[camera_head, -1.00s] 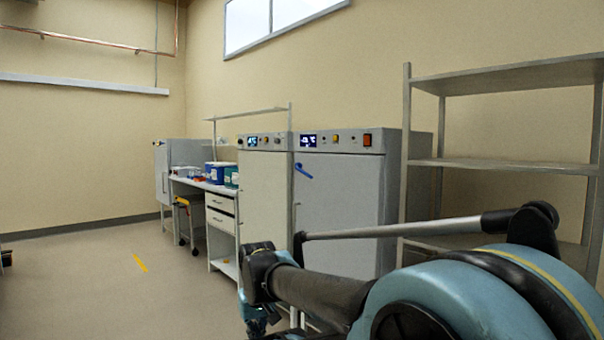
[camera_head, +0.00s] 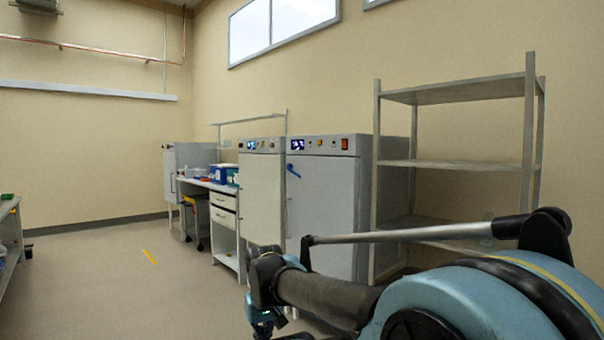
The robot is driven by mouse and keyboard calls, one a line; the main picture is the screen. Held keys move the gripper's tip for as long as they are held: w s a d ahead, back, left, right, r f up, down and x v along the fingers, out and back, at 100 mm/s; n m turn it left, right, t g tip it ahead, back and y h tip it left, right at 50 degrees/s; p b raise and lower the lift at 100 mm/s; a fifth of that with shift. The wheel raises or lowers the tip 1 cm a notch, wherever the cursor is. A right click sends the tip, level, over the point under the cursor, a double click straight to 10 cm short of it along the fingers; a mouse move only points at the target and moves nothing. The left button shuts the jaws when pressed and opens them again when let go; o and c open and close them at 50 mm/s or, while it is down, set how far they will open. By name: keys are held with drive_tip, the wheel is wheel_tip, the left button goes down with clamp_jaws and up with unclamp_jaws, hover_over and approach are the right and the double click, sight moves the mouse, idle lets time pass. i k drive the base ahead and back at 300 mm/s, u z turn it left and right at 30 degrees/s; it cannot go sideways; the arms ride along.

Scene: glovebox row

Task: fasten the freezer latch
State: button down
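A grey upright cabinet with a lit display, which looks like the freezer (camera_head: 325,205), stands against the back wall. Its door looks closed or nearly so; I cannot tell if it is fully shut. A small blue latch lever (camera_head: 293,170) sits at the upper left edge of its door, tilted down to the right. My gripper (camera_head: 262,328) is low in the picture at the end of my folded arm, well short of the freezer and apart from the latch. Its fingers are too small and partly cut off, so their opening does not show.
A similar cabinet (camera_head: 262,195) stands directly left of the freezer, then a bench with drawers (camera_head: 224,217). Another shelf unit (camera_head: 10,240) is at the left edge. The floor (camera_head: 110,290) at left is open.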

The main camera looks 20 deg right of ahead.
sight(289, 167)
drive_tip(key=k, duration=0.45)
drive_tip(key=z, duration=0.3)
drive_tip(key=i, duration=0.75)
drive_tip(key=z, duration=0.45)
drive_tip(key=i, duration=1.3)
drive_tip(key=u, duration=0.25)
